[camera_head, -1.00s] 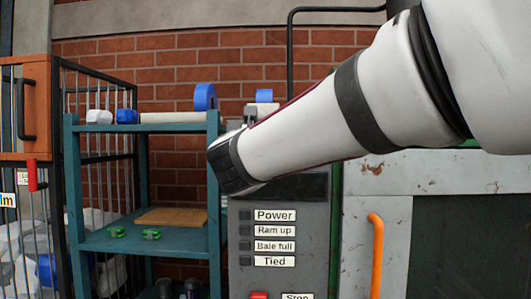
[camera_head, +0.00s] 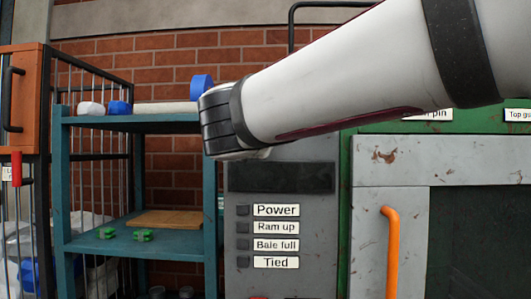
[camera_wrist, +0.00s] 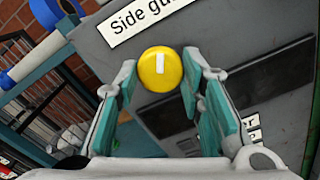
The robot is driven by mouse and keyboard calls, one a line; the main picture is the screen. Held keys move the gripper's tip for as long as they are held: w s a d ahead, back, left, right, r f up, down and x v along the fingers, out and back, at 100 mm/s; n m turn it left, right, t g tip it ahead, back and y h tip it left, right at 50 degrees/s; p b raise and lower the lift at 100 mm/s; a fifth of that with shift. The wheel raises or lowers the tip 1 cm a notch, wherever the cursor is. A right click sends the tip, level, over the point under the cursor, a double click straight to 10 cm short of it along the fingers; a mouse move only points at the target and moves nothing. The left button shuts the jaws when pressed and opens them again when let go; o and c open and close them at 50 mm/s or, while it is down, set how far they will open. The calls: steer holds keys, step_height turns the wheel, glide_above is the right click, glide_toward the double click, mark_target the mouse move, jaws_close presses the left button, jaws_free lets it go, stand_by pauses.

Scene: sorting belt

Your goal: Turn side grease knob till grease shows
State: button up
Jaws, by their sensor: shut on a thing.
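A round yellow knob (camera_wrist: 158,72) with a white mark stands out from a grey panel in the wrist view. The mark points nearly straight up in that view. My gripper (camera_wrist: 161,67) has its two teal-padded fingers on either side of the knob, shut on it. A white label (camera_wrist: 143,20) above the knob begins "Side gu" and is cut off by the frame. No grease can be made out around the knob. In the head view my arm hides the knob and the fingers.
A grey control cabinet (camera_head: 290,216) carries labels such as Power and Tied. A teal shelf (camera_head: 140,241) with a blue roll (camera_head: 200,84) on top stands left of it. An orange handle (camera_head: 391,250) is on the right-hand machine door. A barred cage (camera_head: 98,160) stands at far left.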

steer(key=m+b, duration=1.2)
steer(key=shift+f, duration=0.1)
steer(key=shift+b, duration=0.3)
stand_by(0.3)
steer(key=o, duration=1.2)
steer(key=s, duration=1.2)
steer(key=shift+a, duration=0.15)
